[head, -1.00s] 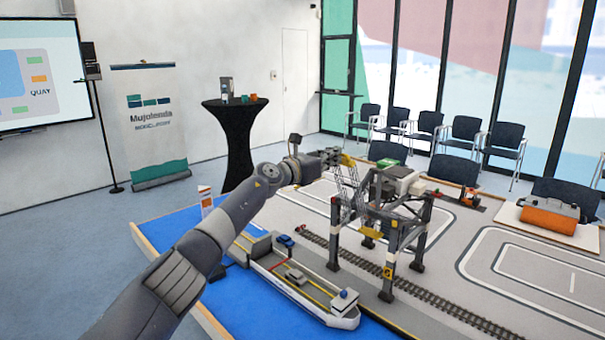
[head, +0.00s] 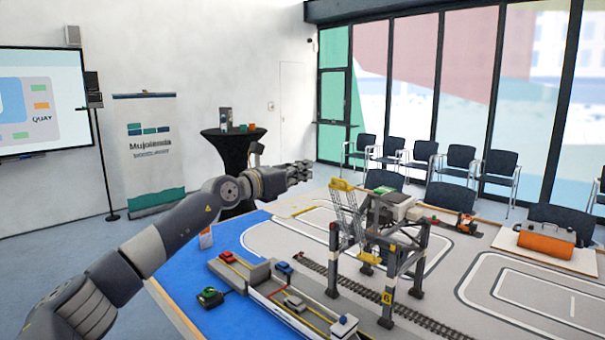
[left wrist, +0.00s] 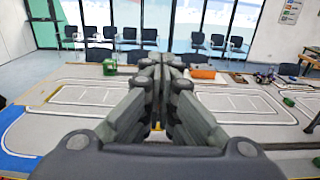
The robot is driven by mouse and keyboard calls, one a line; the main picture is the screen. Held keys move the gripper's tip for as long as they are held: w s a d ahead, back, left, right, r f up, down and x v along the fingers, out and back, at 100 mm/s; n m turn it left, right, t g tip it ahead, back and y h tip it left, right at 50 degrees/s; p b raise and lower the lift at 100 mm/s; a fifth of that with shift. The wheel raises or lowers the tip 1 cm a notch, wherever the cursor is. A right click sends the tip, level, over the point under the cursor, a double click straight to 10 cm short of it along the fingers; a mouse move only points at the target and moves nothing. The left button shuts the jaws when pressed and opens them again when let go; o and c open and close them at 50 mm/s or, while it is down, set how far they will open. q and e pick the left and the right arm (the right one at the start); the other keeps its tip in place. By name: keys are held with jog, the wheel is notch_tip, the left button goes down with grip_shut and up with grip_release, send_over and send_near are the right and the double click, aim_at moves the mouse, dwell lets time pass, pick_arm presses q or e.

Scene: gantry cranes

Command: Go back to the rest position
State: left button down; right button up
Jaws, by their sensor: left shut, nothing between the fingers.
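My left gripper (head: 300,171) is shut and empty in the head view. It is held in the air above the far left part of the model table, left of the crane and apart from it. In the left wrist view its closed fingers (left wrist: 163,72) point out over the table toward the chairs. The grey gantry crane (head: 390,235) stands upright on the table, with a yellow-tipped lattice boom (head: 345,212) on its left. My right gripper shows in neither view.
A model ship (head: 290,300) lies on the blue area, with a small green and black object (head: 210,296) beside it. A rail track (head: 440,325) runs past the crane. An orange tank (head: 546,243) lies at the right. A black high table (head: 236,150) stands behind. Several chairs line the windows.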

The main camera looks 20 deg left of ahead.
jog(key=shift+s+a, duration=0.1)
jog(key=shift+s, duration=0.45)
